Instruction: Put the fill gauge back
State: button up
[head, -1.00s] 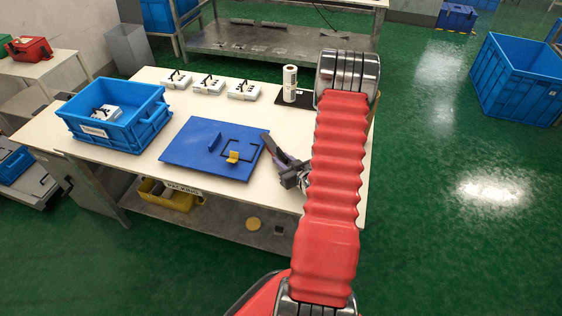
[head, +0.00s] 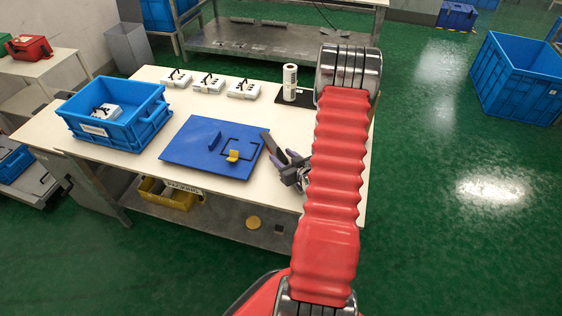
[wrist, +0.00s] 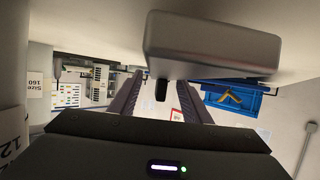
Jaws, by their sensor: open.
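A blue board (head: 185,150) lies on the white table, with a small upright blue block (head: 214,139) and a black square outline on it. A small yellow angled piece (head: 233,156) sits at the outline's lower left edge; it is the likeliest fill gauge, but I cannot be sure. My gripper (head: 277,143) is at the board's right, over the table's right part.
Several white units with black parts (head: 209,83) stand along the table's back edge. A white roll (head: 290,80) stands on a dark mat. A blue crate (head: 150,124) holding a white unit is at the left. My red arm hides the table's right end.

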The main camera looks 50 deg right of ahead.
jog(key=v, duration=1.2)
dwell(0.3)
jog(key=shift+w+d+r, duration=0.1)
jog(key=shift+w+r, duration=0.15)
jog(key=shift+w, duration=0.25)
jog(key=w+a+r+n+g, duration=0.1)
jog(key=w+a+r+g, duration=0.25)
jog(key=a+r, duration=0.35)
jog(key=w+a+r+n+g, duration=0.15)
jog(key=w+a+r, duration=0.35)
jog(key=r, duration=0.5)
jog(key=s+a+r+g+y, duration=0.1)
jog(key=s+a+r, duration=0.2)
jog(key=a, duration=0.5)
jog(key=s+a+r+g+y, duration=0.1)
jog(key=s+a+r+y, duration=0.1)
jog(key=s+a, duration=0.4)
jog(key=s+a+r+n+y, duration=0.1)
jog(key=s+a+r, duration=0.3)
jog(key=a, duration=0.6)
jog(key=shift+s+r+g, duration=0.4)
jog(key=shift+r, duration=0.2)
